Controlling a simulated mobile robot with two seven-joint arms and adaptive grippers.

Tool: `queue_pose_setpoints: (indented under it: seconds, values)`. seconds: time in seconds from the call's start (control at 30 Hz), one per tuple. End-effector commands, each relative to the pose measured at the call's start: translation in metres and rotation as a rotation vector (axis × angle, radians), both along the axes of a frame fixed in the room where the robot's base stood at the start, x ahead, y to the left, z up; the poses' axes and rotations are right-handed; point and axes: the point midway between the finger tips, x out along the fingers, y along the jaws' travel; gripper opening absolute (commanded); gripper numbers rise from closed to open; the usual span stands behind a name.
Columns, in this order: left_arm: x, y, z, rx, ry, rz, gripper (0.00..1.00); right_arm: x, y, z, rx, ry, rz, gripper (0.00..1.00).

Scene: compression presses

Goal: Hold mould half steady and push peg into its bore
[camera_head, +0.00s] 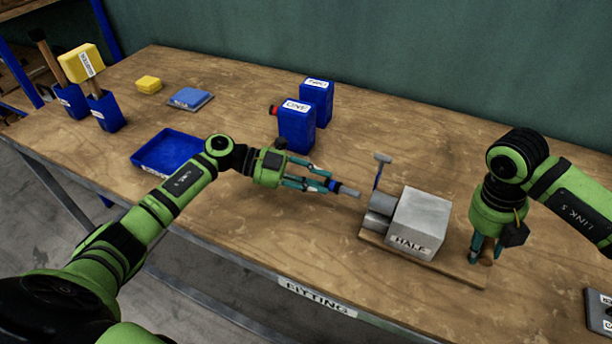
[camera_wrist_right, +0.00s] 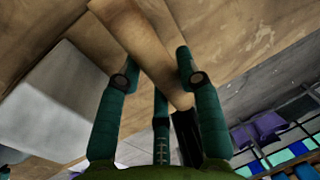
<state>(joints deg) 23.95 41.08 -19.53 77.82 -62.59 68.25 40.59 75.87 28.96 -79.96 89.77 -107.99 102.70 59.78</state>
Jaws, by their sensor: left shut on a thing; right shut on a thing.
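The mould half (camera_head: 421,218) is a grey block labelled HALF, on a wooden board (camera_head: 450,270). A grey cylindrical part (camera_head: 379,212) sticks out of its left side. My left gripper (camera_head: 328,184) is shut on the peg (camera_head: 348,190), grey with a dark blue band. The peg points right toward the cylindrical part, with a gap between them. My right gripper (camera_head: 484,248) points down and is shut on a wooden handle (camera_head: 487,258) at the board's right end. The handle (camera_wrist_right: 150,50) lies between its fingers in the right wrist view, with the grey block (camera_wrist_right: 60,100) at left. The bore's opening is not clear.
Blue containers (camera_head: 297,128), one labelled ONE, stand further back. An empty blue tray (camera_head: 168,152) lies left. The table's front edge is close.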

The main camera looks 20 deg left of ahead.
Motion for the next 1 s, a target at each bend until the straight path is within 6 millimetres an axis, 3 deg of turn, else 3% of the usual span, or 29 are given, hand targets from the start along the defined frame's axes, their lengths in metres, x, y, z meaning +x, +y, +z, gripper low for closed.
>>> queue_pose_setpoints:
  seconds: [0.27,1.0]
  values:
    - [-0.0006,-0.0117,0.0004,-0.002,-0.001,0.0,0.0,0.0001,-0.0015,-0.0009,-0.005,0.0,-0.005,0.0]
    - [0.0022,-0.012,0.0003,-0.003,-0.001,-0.01,0.0,0.0001,-0.0017,-0.001,-0.006,0.0,-0.006,0.0]
